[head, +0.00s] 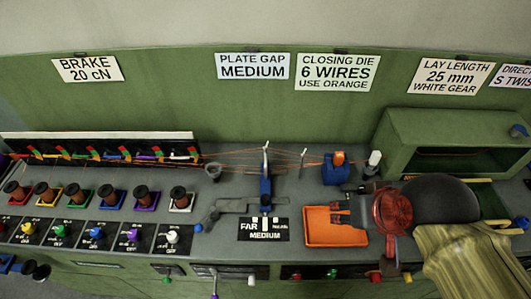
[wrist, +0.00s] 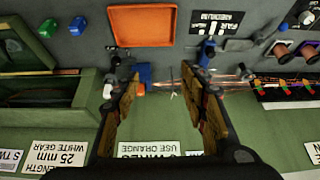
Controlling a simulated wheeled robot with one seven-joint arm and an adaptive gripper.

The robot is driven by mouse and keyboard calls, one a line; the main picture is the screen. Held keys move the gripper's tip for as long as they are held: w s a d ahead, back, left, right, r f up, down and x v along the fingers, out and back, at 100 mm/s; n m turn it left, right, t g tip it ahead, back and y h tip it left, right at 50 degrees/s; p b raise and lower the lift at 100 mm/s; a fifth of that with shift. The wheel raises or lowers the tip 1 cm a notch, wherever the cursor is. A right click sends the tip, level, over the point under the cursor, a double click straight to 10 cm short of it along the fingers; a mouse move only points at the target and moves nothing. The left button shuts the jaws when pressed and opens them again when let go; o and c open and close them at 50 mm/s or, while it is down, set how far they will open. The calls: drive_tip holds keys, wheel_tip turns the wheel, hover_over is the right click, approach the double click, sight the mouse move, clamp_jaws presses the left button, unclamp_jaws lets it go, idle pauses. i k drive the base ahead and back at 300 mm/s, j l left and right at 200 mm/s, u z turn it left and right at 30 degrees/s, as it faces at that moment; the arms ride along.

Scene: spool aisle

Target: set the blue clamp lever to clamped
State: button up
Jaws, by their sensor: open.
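My gripper (wrist: 160,82) is open in the wrist view, its two brown-padded fingers spread wide with nothing held. In the head view my arm reaches in from the lower right, above the orange tray. A blue upright piece (head: 265,187) stands at the plate gap, behind the FAR/MEDIUM card; it also shows in the wrist view (wrist: 207,52), beyond the right finger. A blue block (head: 334,172) holds an orange die (head: 340,158); in the wrist view the block (wrist: 144,74) appears near the left finger. I cannot tell which blue part is the clamp lever or its setting.
An orange tray (head: 322,237) lies in front of the die block. Thin wires (head: 240,157) run across to the plate gap. Several spools (head: 134,194) line the left bench. A green housing (head: 440,126) stands back right. A white-topped post (head: 374,160) is beside the block.

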sight(198, 228)
drive_tip(key=u, duration=1.55)
